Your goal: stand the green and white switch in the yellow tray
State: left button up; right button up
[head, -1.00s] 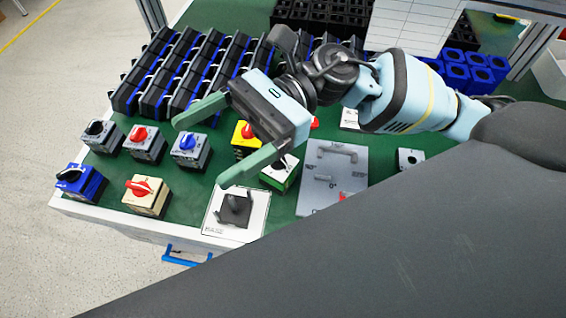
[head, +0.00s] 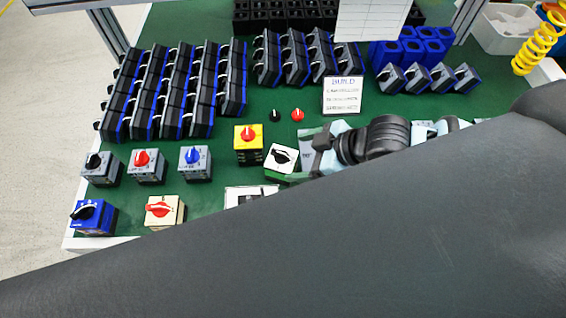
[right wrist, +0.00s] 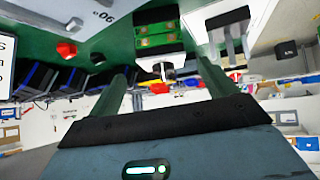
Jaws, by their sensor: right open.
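The green and white switch (head: 281,159), with a black knob on its white top, stands on the green table right of the yellow switch. In the right wrist view the green body and white face of the switch (right wrist: 158,42) show between and beyond the two green fingers of my open gripper (right wrist: 162,72). I cannot tell whether a finger touches it. I see no yellow tray. My left gripper is not in view.
A yellow switch (head: 248,145) stands close left of the green one. Grey switches (head: 146,166), a blue one (head: 93,217) and a beige one (head: 165,212) stand further left. Black and blue rows fill the back.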

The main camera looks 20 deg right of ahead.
aim_at(282, 164)
jog(key=shift+s+d+f+g, duration=0.2)
jog(key=shift+s+f+g, duration=0.05)
jog(key=shift+f+g, duration=0.05)
jog(key=shift+w+d+f+m, duration=0.1)
jog(key=shift+f+m, duration=0.1)
jog(key=shift+m, duration=0.1)
jog(key=shift+x, duration=3.85)
jog(key=c, duration=1.3)
jog(key=shift+r, duration=0.1)
